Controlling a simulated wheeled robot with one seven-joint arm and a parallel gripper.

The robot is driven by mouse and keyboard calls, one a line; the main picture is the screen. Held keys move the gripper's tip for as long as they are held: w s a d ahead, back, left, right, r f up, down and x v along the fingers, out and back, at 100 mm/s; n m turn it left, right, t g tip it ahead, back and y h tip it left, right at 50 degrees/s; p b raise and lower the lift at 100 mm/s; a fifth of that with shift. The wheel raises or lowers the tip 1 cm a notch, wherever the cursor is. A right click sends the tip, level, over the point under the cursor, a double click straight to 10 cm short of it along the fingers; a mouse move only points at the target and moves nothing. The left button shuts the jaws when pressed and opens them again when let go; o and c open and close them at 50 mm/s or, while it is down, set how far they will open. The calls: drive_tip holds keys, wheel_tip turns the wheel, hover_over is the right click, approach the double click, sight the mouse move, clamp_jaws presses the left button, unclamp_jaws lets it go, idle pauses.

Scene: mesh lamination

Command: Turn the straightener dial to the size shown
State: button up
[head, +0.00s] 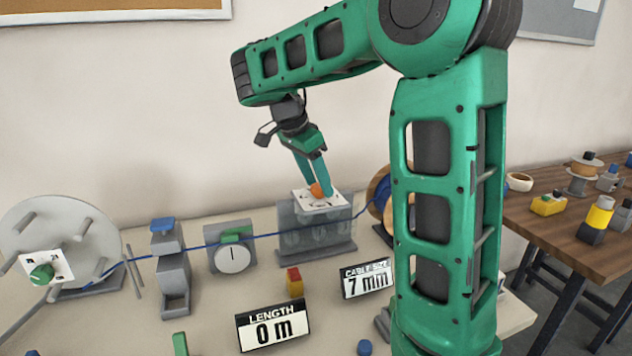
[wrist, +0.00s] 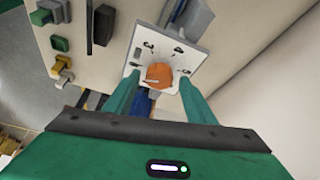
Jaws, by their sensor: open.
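The straightener dial is an orange knob (head: 317,190) on a white plate (head: 328,203) with dark markings, on top of a grey straightener block (head: 314,228). My gripper (head: 318,181) points down at the knob. In the wrist view the fingers of my gripper (wrist: 158,88) are apart, one on each side of the knob; I cannot tell whether they touch it. A sign (head: 367,278) reads "CABLE SIZE 7 mm".
A blue cable (head: 270,235) runs from a large grey reel (head: 95,225) past a round gauge (head: 233,258) to the straightener. A sign (head: 273,327) reads "LENGTH 0 m". A red and yellow block (head: 295,283) stands before the straightener. A wooden table (head: 560,230) is at the right.

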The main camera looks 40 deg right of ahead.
drive_tip(key=shift+a, duration=0.1)
drive_tip(key=c, duration=1)
drive_tip(key=shift+r, duration=0.1)
drive_tip(key=n+t, duration=0.1)
drive_tip(key=n, duration=0.2)
drive_tip(key=n+t, duration=0.1)
drive_tip(key=n, duration=0.2)
drive_tip(key=shift+s+y, duration=0.15)
drive_tip(key=shift+y, duration=0.15)
drive_tip(key=n+t, duration=0.1)
drive_tip(key=n, duration=0.2)
drive_tip(key=n+t+y, duration=0.1)
drive_tip(key=n, duration=0.1)
drive_tip(key=shift+n+y, duration=0.3)
drive_tip(key=shift+n, duration=0.1)
